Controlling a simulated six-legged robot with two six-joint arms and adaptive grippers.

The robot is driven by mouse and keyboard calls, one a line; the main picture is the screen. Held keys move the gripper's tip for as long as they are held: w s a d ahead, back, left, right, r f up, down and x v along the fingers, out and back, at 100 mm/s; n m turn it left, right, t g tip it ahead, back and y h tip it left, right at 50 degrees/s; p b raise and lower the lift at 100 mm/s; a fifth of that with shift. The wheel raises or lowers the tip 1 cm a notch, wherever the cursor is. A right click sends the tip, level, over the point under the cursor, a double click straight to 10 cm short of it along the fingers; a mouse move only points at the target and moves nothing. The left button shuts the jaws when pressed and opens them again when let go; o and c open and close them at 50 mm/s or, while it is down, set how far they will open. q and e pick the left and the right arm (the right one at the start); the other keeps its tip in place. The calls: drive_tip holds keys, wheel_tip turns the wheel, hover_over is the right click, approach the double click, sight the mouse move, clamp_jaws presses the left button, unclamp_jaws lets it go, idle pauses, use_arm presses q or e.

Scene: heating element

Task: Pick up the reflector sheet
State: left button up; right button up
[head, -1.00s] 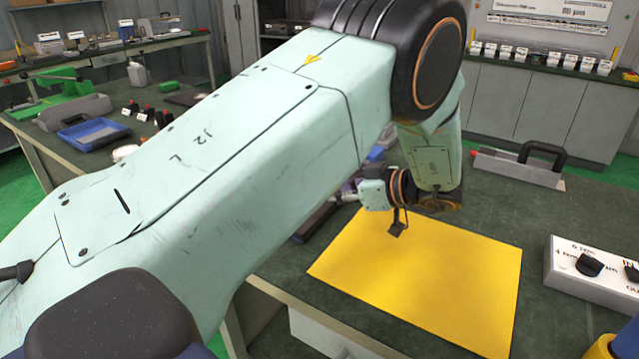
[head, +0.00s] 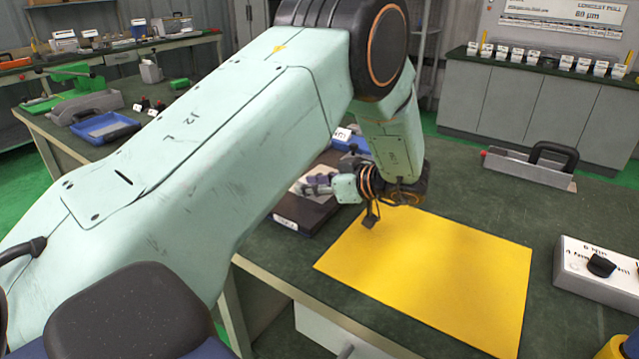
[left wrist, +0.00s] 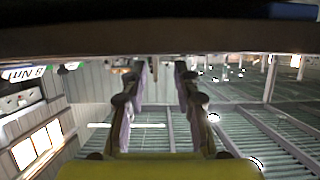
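My left gripper (head: 316,186) is past the elbow of my left arm, its purplish fingers pointing left. It is at a dark flat block (head: 304,215) with a small pale patch (head: 299,188) on top. That patch may be the reflector sheet, but it is partly hidden by my arm and gripper, so I cannot tell. In the left wrist view the two fingers (left wrist: 160,108) stand apart with nothing seen between them. A large yellow sheet or mat (head: 430,275) lies flat on the green table, right of the gripper. My right gripper is not in view.
A white box with black knobs (head: 600,268) stands at the right of the green table. A grey holder with a black handle (head: 535,168) is at the back right. A blue tray (head: 104,128) is at the far left. The table's front edge runs below the yellow mat.

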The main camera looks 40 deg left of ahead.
use_arm(q)
drive_tip(key=shift+w+a+f, duration=0.1)
drive_tip(key=shift+w+f, duration=0.15)
drive_tip(key=shift+w, duration=0.1)
drive_tip(key=shift+c, duration=0.3)
drive_tip(key=shift+s+r, duration=0.25)
drive_tip(key=shift+s, duration=0.05)
drive_tip(key=c, duration=0.5)
clamp_jaws()
drive_tip(key=shift+w+f, duration=0.15)
